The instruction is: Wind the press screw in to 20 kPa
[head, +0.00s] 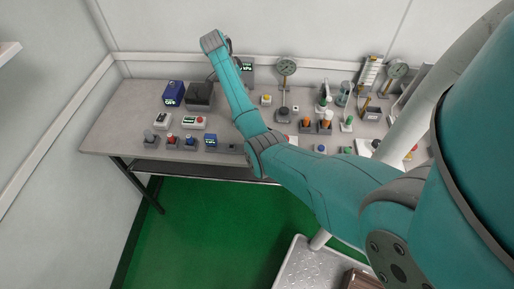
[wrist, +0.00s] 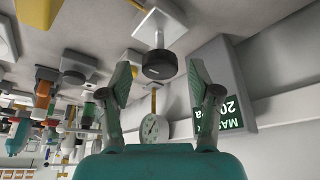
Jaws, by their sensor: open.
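The press screw appears as a black round knob (wrist: 160,66) on a pale metal shaft, running to a white square block (wrist: 160,24) in the wrist view. My gripper (wrist: 159,76) is open, with one finger on each side of the knob in the picture; I see no clear contact. My arm hides the knob and the gripper fingers in the head view.
A round dial gauge (wrist: 154,128) shows beyond the knob; gauges also stand at the back of the bench (head: 286,66). A blue tester (head: 174,93) and dark box (head: 200,94) are left of my arm. Several small devices and orange-handled tools crowd the bench.

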